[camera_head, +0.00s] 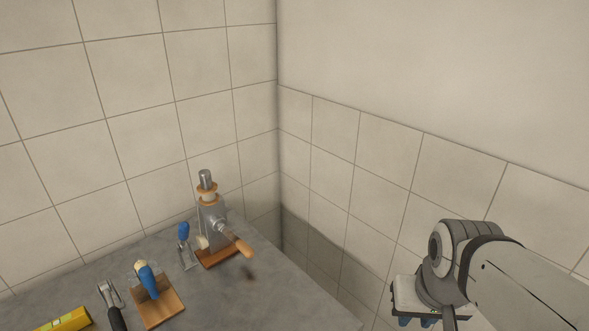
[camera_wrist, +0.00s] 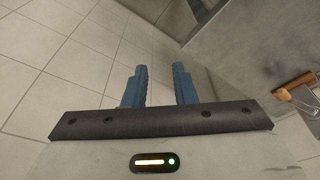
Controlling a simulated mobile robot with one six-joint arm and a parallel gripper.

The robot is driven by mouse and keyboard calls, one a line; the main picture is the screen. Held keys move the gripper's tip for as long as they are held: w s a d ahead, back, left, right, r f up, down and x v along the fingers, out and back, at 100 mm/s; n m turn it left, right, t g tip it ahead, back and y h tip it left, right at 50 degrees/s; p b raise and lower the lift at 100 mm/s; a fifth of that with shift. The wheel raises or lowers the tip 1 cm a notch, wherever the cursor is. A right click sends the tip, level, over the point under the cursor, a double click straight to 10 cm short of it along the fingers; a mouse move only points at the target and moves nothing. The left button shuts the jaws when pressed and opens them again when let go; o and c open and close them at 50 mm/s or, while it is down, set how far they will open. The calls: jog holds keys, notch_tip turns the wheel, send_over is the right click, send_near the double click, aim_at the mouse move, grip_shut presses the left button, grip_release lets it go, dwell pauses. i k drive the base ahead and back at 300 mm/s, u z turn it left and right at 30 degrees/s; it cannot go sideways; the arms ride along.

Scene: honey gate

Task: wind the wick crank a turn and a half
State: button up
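The wick crank (camera_head: 221,226) sits on the side of a grey metal device (camera_head: 207,213) with a wooden base, at the back corner of the grey worktop. Its orange-brown wooden handle (camera_head: 240,244) points right and toward the front. My gripper (camera_head: 414,321) is at the lower right, well apart from the device and off the worktop's right side. In the wrist view its blue fingers (camera_wrist: 160,75) are apart with nothing between them. A wooden piece with a pale metal part (camera_wrist: 294,90) shows at the right there; I cannot tell what it is.
On the worktop (camera_head: 215,305), a blue-handled tool (camera_head: 184,240) stands left of the device. A wooden block with a blue-handled item (camera_head: 160,303), a black-handled tool (camera_head: 115,312) and a yellow object (camera_head: 66,320) lie further left. Tiled walls close the corner behind.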

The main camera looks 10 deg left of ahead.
aim_at(248, 252)
jog(key=u, duration=0.7)
jog(key=k, duration=0.55)
jog(key=u, duration=0.3)
jog(key=i, duration=0.55)
jog(key=u, duration=0.05)
